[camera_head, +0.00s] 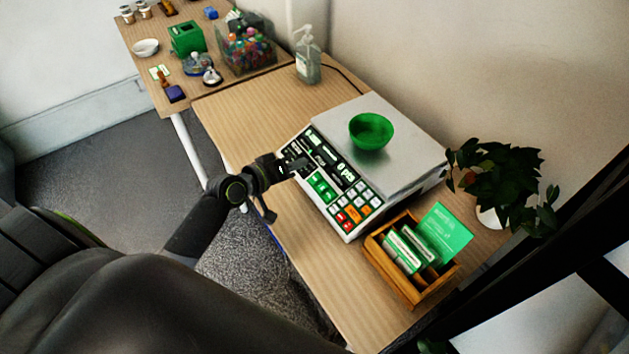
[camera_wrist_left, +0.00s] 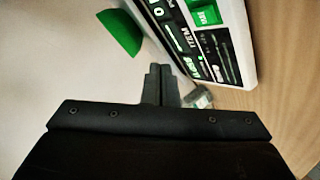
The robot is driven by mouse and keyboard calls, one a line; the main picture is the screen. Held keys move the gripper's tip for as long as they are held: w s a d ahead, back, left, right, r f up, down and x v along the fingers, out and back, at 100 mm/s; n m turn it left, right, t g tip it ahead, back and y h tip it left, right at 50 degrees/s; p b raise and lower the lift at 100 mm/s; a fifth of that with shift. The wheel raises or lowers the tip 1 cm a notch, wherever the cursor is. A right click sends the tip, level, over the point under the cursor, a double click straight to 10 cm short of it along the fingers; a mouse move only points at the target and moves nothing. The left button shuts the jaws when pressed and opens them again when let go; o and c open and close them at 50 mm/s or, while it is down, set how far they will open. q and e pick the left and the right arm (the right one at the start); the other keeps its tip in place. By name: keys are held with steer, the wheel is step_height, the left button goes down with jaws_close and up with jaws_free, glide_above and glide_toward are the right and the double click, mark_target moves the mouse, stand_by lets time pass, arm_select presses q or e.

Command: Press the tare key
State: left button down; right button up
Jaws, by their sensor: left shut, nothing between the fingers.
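The scale (camera_head: 340,175) stands on the wooden table, with a green bowl (camera_head: 371,131) on its metal plate. Its front panel has a display and green, white, orange and red keys (camera_head: 350,203); I cannot read which one is the tare key. My left gripper (camera_head: 300,165) is shut and empty, at the left part of the scale's panel in the head view. In the left wrist view the shut fingers (camera_wrist_left: 161,85) point toward the panel (camera_wrist_left: 205,40) and the green bowl (camera_wrist_left: 121,31). I cannot tell whether the fingertips touch the panel. My right gripper is not in view.
A wooden box (camera_head: 400,279) with green and white packets stands in front of the scale. A potted plant (camera_head: 497,180) is at its right. A pump bottle (camera_head: 307,60) stands behind. A second table (camera_head: 145,70) holds several small items.

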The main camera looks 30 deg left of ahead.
mark_target(315, 179)
arm_select(q)
steer(key=f+b, duration=0.1)
steer(key=f, duration=0.1)
steer(key=w+f+b, duration=0.1)
steer(key=b, duration=0.1)
steer(key=w+d+f+b, duration=0.1)
steer(key=f, duration=0.1)
steer(key=shift+d+f+b, duration=0.1)
steer(key=shift+f+b, duration=0.2)
steer(key=shift+f, duration=0.05)
steer(key=shift+w+d+f+b, duration=0.1)
steer(key=shift+w+f+b, duration=0.1)
steer(key=shift+f+b, duration=0.15)
stand_by(1.0)
steer(key=shift+f, duration=0.1)
steer(key=shift+w+d+f, duration=0.1)
steer(key=shift+w+f, duration=0.05)
steer(key=shift+f, duration=0.1)
